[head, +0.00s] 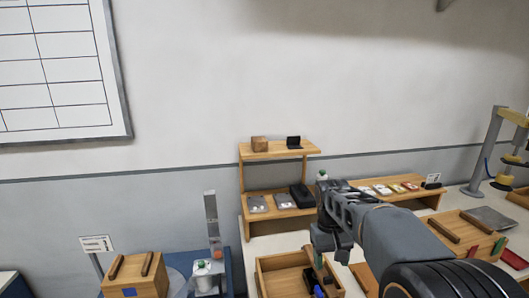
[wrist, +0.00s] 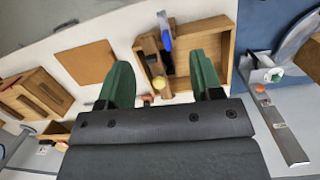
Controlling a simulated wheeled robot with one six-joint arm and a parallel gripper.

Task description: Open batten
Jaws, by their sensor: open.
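I cannot tell for sure which part is the batten. Dark wooden strips (head: 132,265) lie on top of a wooden box at the lower left of the head view. Similar strips (wrist: 38,95) sit on a box at the left of the wrist view. A grey metal bar (head: 211,215) stands upright beside a white block with a green top (head: 203,267); the bar also shows at the right of the wrist view (wrist: 281,130). My gripper (wrist: 162,82) has green fingers, open and empty, above an open wooden tray (wrist: 228,60). In the head view my gripper (head: 322,255) is partly hidden by the arm.
A wooden shelf (head: 280,148) stands against the wall. A brown square board (wrist: 86,62) lies left of the tray, with bare white tabletop around it.

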